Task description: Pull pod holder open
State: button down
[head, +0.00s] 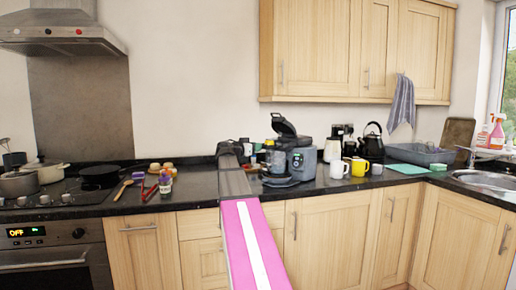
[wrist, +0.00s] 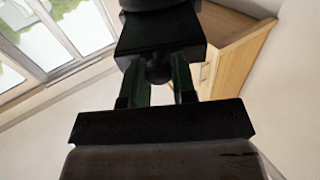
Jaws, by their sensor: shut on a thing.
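A dark grey coffee machine (head: 299,160) stands on the counter with its top lid (head: 285,126) raised. My gripper (head: 252,150) is at the left side of the machine at the end of my pink arm. In the wrist view my gripper (wrist: 158,88) has its two fingers shut on a dark part with a rounded end, which I take to be the pod holder (wrist: 157,70). A black block (wrist: 160,35) lies just beyond the fingertips. In the head view the grip itself is too small and hidden to make out.
To the right of the machine stand a white mug (head: 336,168), a yellow mug (head: 360,167) and a black kettle (head: 372,142). Wall cupboards (head: 350,50) hang above.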

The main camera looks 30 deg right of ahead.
jog(key=c, duration=0.9)
grip_release()
jog(key=v, duration=1)
jog(key=shift+a, duration=0.4)
